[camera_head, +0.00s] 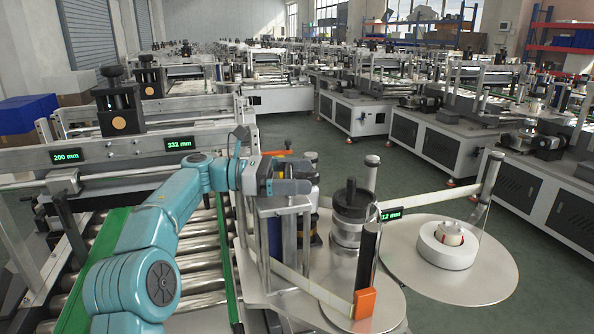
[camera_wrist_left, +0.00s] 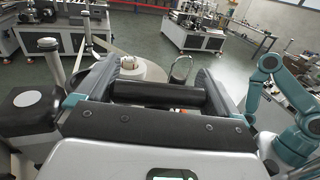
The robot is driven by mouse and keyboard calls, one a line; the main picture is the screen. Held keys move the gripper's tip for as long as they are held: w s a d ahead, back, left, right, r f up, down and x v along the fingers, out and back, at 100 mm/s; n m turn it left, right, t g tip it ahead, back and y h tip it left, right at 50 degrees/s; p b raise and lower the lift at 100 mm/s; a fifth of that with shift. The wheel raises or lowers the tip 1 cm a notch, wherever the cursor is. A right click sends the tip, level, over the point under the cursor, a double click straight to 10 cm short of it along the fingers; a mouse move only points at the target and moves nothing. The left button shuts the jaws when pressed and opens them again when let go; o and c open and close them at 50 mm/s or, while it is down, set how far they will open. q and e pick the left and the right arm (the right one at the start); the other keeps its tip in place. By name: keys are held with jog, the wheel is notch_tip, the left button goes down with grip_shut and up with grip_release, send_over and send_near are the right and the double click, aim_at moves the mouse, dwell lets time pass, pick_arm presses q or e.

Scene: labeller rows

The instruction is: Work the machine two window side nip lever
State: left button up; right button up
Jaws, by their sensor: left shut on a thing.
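My left gripper (camera_head: 296,187) reaches in from the left over the labelling machine (camera_head: 285,207). In the left wrist view, the gripper (camera_wrist_left: 160,88) has a finger on each side of a black cylindrical grip (camera_wrist_left: 155,94) and is shut on it. The grip lies crosswise between the fingers and looks like the lever's handle. In the head view the gripper's end and dark parts by it hide the rest of the lever, so its angle cannot be told. My right gripper is not visible in the head view.
A black-knobbed post (camera_head: 352,215) and an orange-footed black upright (camera_head: 366,275) stand right of the gripper. A label roll (camera_head: 447,250) sits on a round plate (camera_head: 490,285). A roller conveyor (camera_head: 195,272) runs below my arm. More machines fill the back.

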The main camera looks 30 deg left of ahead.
pick_arm(q)
jog(key=shift+f, duration=0.1)
jog(key=o, duration=0.7)
jog(key=shift+c, duration=0.2)
jog(key=v, duration=0.7)
jog(key=shift+a, duration=0.2)
jog(key=p+v, duration=0.4)
jog(key=v, duration=0.5)
